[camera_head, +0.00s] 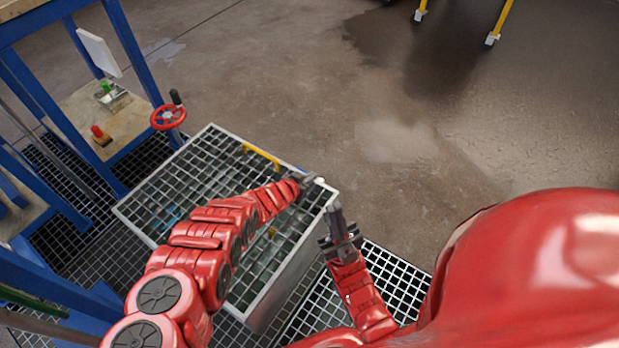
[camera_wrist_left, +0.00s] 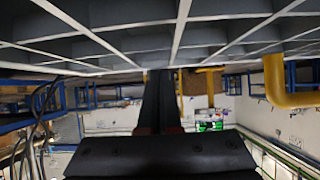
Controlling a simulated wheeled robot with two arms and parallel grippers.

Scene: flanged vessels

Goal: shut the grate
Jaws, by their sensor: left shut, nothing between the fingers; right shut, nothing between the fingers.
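The grate (camera_head: 180,170) is a pale metal frame with square mesh, at the centre left of the head view. A yellow handle (camera_head: 262,157) is on its far side; a yellow bar also shows in the left wrist view (camera_wrist_left: 285,88). My left arm crosses over the grate and hides part of it. My left gripper (camera_head: 312,180) is shut and empty by the grate's right corner. In the left wrist view, mesh (camera_wrist_left: 175,35) fills the top, close to the fingers (camera_wrist_left: 159,100); contact cannot be told. My right gripper (camera_head: 335,212) is shut and empty beside the grate's right edge.
A red handwheel (camera_head: 168,117) stands at the grate's far left corner. A blue frame (camera_head: 130,50) with shelves stands on the left. Floor mesh (camera_head: 395,275) lies at the lower right of the grate.

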